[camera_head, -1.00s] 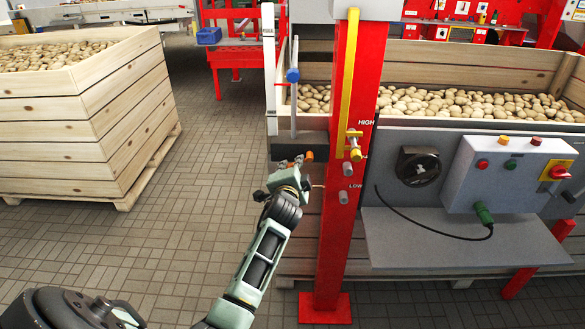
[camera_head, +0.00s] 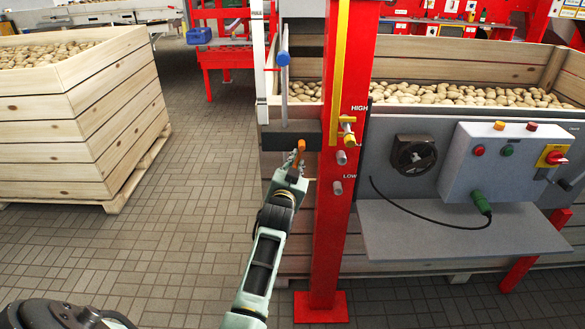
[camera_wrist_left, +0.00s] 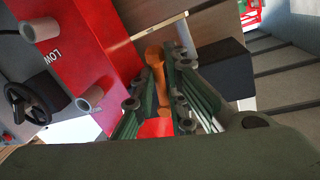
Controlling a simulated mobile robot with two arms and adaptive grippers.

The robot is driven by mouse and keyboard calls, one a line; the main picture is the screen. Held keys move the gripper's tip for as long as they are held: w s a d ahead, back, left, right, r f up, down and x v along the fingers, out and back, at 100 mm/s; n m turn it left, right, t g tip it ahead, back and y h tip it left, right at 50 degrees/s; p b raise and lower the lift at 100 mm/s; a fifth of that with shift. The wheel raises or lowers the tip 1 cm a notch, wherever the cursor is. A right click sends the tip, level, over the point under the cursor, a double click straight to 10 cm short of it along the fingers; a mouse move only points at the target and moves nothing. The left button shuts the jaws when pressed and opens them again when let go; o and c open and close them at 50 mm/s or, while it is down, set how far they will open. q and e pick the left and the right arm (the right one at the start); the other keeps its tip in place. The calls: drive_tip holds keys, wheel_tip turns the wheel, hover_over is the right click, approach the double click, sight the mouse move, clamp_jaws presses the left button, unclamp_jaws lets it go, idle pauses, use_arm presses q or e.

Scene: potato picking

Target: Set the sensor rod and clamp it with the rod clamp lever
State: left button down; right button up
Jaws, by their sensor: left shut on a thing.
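The sensor rod (camera_head: 284,95) is a thin grey upright rod with a blue knob (camera_head: 283,58). It stands beside a white scale strip (camera_head: 259,60), its lower end at a dark clamp block (camera_head: 278,136). The block also shows in the left wrist view (camera_wrist_left: 222,68). The orange rod clamp lever (camera_head: 301,145) is at the front of the block. My left gripper (camera_head: 298,165) reaches up from below and is shut on the lever; in the left wrist view the lever (camera_wrist_left: 154,58) runs between its green fingers (camera_wrist_left: 158,105). My right gripper is not in view.
A red post (camera_head: 335,220) with a yellow strip and pegs stands just right of the gripper. A control box (camera_head: 505,180) and grey shelf (camera_head: 460,228) are further right. A wooden potato crate (camera_head: 85,115) stands left, with clear tiled floor (camera_head: 190,200) between.

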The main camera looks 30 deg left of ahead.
use_arm(q)
drive_tip(key=shift+w+d+f+n, duration=0.1)
drive_tip(key=shift+d+n, duration=0.05)
drive_tip(key=shift+n, duration=0.35)
idle(0.3)
drive_tip(key=c, duration=1.8)
unclamp_jaws()
drive_tip(key=shift+c, duration=0.2)
drive_tip(key=v, duration=1.2)
drive_tip(key=shift+f, duration=0.15)
